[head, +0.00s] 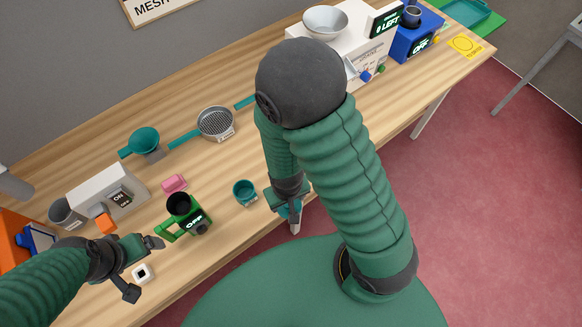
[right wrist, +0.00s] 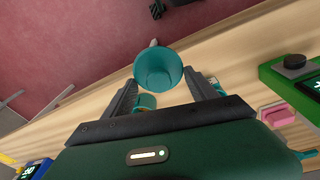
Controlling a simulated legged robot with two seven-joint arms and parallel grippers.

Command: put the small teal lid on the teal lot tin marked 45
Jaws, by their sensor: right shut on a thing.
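My right gripper (head: 287,207) is near the table's front edge, right of an open teal tin (head: 245,192). In the right wrist view its fingers (right wrist: 160,82) are closed on a round, hollow teal piece, which I take for the small teal lid (right wrist: 158,68). Part of a teal tin shows beside the right-hand finger (right wrist: 213,81). Another teal piece (right wrist: 146,101) shows between the fingers, mostly hidden. I cannot read a 45 on any of them. My left gripper (head: 141,267) is open and empty at the left.
A sieve (head: 215,123) and a teal funnel (head: 144,140) are further back. A white scale-like machine (head: 350,50) stands at the right. My right arm hides part of the table.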

